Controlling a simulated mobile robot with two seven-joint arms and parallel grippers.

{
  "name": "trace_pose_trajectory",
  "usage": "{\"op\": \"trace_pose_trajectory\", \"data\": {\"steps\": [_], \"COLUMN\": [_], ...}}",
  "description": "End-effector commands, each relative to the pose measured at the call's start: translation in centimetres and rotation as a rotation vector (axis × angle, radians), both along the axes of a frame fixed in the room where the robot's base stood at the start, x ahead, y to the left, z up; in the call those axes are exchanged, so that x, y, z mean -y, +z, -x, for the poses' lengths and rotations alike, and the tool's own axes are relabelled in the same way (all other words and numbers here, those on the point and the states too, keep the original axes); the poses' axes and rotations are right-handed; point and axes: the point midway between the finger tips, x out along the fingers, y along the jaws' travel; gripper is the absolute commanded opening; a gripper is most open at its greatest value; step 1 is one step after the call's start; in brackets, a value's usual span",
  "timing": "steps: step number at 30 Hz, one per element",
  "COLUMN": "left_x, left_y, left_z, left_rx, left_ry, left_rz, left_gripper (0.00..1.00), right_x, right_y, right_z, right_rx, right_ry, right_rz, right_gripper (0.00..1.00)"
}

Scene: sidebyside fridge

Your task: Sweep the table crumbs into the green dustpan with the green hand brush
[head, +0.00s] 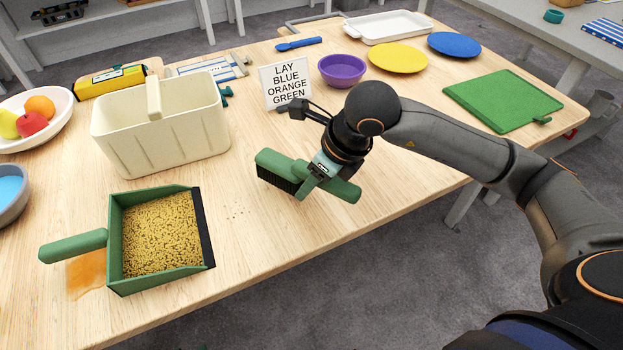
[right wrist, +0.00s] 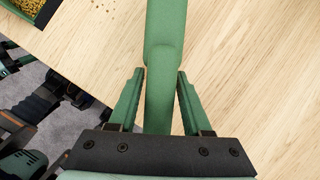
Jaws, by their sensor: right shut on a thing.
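The green hand brush (head: 283,168) with dark bristles is over the table at the centre of the head view. My right gripper (head: 312,182) is shut on its handle. In the right wrist view the green handle (right wrist: 164,60) runs between the two green fingers (right wrist: 158,85). Whether the bristles touch the table I cannot tell. The green dustpan (head: 117,225) lies at the left front, its dark lip facing right toward the brush, and it holds a pile of yellowish crumbs (head: 160,232). A few small crumbs (head: 237,212) lie on the table between the lip and the brush. My left gripper is out of view.
A cream basket (head: 165,140) stands behind the dustpan. A word sign (head: 287,82) and a purple bowl (head: 341,70) stand behind the brush. An orange stain (head: 88,277) lies under the dustpan handle. The table's front edge is close to the brush and dustpan.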

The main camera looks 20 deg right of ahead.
Motion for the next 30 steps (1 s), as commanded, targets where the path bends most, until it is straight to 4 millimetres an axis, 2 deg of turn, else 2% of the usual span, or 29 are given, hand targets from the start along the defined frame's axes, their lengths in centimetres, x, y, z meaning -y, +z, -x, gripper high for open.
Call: {"op": "trace_pose_trajectory", "data": {"steps": [30], "left_x": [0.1], "left_y": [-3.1], "left_z": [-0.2], "left_rx": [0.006], "left_ry": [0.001], "left_rz": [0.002], "left_gripper": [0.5], "right_x": [0.0], "right_y": [-3.1], "right_z": [0.0], "right_rx": [0.001], "right_ry": [0.0], "right_rz": [0.0], "right_gripper": [0.0]}}
